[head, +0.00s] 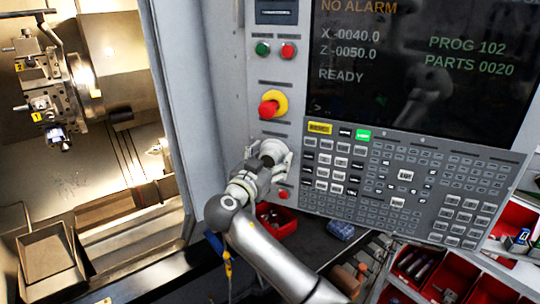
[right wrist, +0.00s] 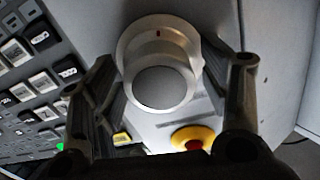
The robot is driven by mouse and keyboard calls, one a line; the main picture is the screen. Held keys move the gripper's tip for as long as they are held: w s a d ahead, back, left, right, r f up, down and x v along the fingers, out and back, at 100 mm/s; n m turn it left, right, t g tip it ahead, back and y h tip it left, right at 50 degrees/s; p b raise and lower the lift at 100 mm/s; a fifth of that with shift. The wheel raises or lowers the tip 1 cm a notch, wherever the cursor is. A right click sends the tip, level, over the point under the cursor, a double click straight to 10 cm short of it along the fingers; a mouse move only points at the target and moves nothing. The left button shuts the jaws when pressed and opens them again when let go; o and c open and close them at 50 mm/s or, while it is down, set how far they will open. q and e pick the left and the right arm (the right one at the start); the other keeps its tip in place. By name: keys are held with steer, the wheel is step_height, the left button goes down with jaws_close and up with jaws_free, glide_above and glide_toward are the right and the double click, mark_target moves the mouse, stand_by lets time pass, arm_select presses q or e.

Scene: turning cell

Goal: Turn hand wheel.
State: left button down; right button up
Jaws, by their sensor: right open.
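The hand wheel (head: 273,146) is a pale round knob on the left part of the machine's control panel, below the emergency stop. In the right wrist view the hand wheel (right wrist: 160,72) shows a grey round face and a wider pale ring with a dark mark at its top. My right gripper (head: 268,163) is in front of it and partly hides it in the head view. Its jaws are open, one finger on each side of the wheel, with gaps visible between fingers and knob in the wrist view. My left gripper is not in view.
A red emergency stop on a yellow base (head: 272,105) sits just above the wheel. Keys (head: 400,185) lie close to its right, under the screen (head: 420,70). The open turning chamber (head: 75,190) is at left. Red bins (head: 277,222) stand below.

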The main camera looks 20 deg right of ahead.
steer(key=shift+c, duration=0.3)
steer(key=shift+a, duration=0.1)
steer(key=c, duration=0.7)
steer(key=shift+f+n+b, duration=0.25)
steer(key=shift+n+b, duration=0.35)
steer(key=shift+b, duration=0.45)
steer(key=shift+n+b, duration=1.1)
steer(key=n, duration=0.3)
steer(key=shift+w+r+n+b, duration=0.1)
steer(key=shift+r+n+b, duration=0.05)
steer(key=shift+n+b, duration=0.2)
steer(key=shift+n, duration=1.85)
steer(key=shift+a+r, duration=0.1)
steer(key=o, duration=0.8)
steer(key=shift+c, duration=0.2)
